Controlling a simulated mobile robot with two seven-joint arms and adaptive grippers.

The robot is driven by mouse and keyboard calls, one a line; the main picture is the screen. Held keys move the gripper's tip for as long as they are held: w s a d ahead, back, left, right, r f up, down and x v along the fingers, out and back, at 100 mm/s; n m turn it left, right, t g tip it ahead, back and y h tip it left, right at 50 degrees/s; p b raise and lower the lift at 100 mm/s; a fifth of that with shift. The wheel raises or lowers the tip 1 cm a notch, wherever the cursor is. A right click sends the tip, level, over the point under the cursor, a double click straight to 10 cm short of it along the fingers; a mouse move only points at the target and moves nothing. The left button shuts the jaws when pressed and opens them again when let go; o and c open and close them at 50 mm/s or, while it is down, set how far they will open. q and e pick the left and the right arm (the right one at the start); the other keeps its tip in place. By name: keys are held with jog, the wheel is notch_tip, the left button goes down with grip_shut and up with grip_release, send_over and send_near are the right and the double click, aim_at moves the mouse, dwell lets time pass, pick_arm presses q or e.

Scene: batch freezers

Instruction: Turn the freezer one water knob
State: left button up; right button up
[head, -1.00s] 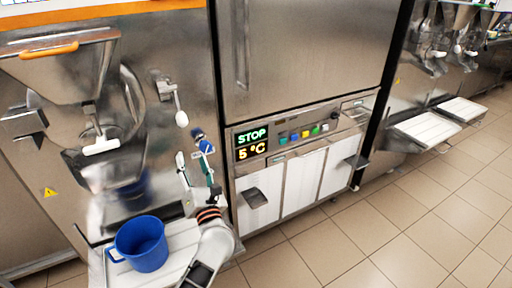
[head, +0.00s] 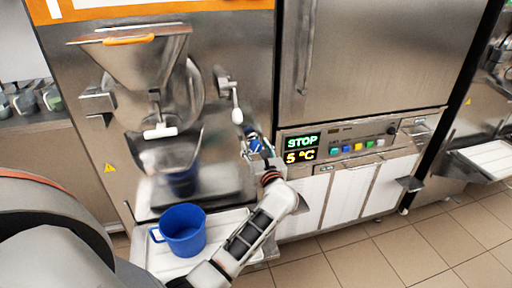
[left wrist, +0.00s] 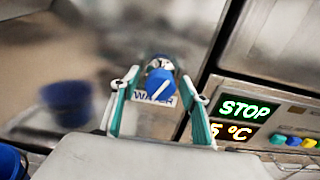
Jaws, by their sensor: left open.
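The water knob is blue with a white pointer line and shows in the left wrist view (left wrist: 159,84), above a label reading WATER (left wrist: 152,99). In the head view the knob (head: 252,142) is on the steel front of the left machine, partly hidden by my gripper. My left gripper (head: 258,150) is in front of it. In the left wrist view its open fingers (left wrist: 160,80) stand on either side of the knob. I cannot tell whether they touch it. My right gripper does not show.
A blue jug (head: 184,230) stands on the white tray (head: 227,222) below the left machine's spout. A white-handled lever (head: 236,113) hangs above the knob. A panel display (head: 301,148) reads STOP and 5 °C. Tiled floor (head: 385,255) is clear at the lower right.

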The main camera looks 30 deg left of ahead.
pick_arm(q)
jog(key=c, duration=1.1)
jog(key=shift+r+m, duration=0.1)
jog(key=shift+m, duration=0.2)
jog(key=shift+r+m+p, duration=0.1)
jog(key=shift+m+p, duration=1.1)
jog(key=shift+m, duration=0.2)
jog(key=m+p, duration=0.2)
jog(key=shift+m, duration=0.3)
jog(key=shift+m+p, duration=0.3)
jog(key=shift+m, duration=0.2)
jog(key=m+p, duration=0.3)
jog(key=m, duration=0.1)
jog(key=shift+a+m+p, duration=0.1)
jog(key=shift+m+p, duration=0.35)
jog(key=shift+m, duration=0.25)
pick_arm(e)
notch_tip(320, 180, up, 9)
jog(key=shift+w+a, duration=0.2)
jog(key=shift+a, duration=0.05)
pick_arm(q)
jog(key=shift+m, duration=0.4)
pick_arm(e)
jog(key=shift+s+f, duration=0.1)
